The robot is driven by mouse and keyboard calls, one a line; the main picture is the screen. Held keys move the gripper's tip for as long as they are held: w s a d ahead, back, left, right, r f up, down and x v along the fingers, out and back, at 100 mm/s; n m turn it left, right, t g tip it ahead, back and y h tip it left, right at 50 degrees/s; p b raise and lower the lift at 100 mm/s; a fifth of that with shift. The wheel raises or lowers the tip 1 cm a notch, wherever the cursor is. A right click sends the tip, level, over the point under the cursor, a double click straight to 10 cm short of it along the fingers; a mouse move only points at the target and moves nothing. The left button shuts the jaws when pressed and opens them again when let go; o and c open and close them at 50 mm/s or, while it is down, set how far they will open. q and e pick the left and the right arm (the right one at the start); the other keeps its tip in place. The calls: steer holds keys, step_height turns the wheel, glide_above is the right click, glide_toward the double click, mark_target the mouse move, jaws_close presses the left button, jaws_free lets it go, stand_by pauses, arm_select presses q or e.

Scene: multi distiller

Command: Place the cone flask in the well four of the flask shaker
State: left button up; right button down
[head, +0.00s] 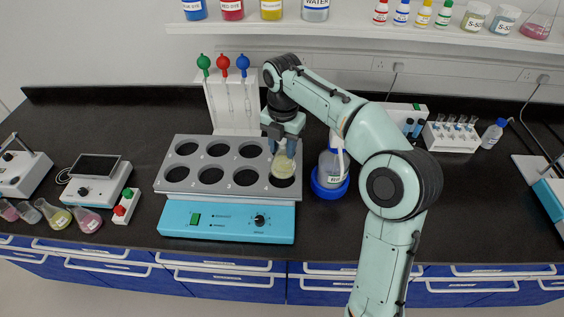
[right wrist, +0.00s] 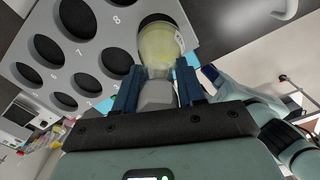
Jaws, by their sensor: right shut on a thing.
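The cone flask (head: 284,166) holds pale yellow liquid. My right gripper (head: 284,143) is shut on its neck, and the flask points downward from the fingers. The flask shaker (head: 226,226) has a grey plate with two rows of round wells and a light blue front. The flask is at the right end of the plate, overlapping the front-right well (head: 283,182). In the right wrist view the flask (right wrist: 160,46) lies across a dark well beyond the fingers (right wrist: 156,86). I cannot tell how far its base is above the plate. The gripper hides the back-right well. My left gripper is not in view.
A scale (head: 96,185) and several small flasks (head: 57,217) are at the left.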

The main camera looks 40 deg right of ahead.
mark_target(282, 159)
steer(key=shift+s+f, duration=0.1)
steer(key=shift+f, duration=0.55)
steer(key=f, duration=0.2)
steer(key=f+b, duration=0.1)
steer(key=f, duration=0.1)
steer(key=shift+w+f, duration=0.1)
steer(key=shift+w, duration=0.15)
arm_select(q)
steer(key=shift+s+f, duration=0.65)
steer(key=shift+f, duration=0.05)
arm_select(e)
steer(key=shift+s, duration=0.1)
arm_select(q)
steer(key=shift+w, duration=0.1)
arm_select(e)
steer(key=c, duration=0.7)
jaws_free()
steer(key=shift+o, duration=0.2)
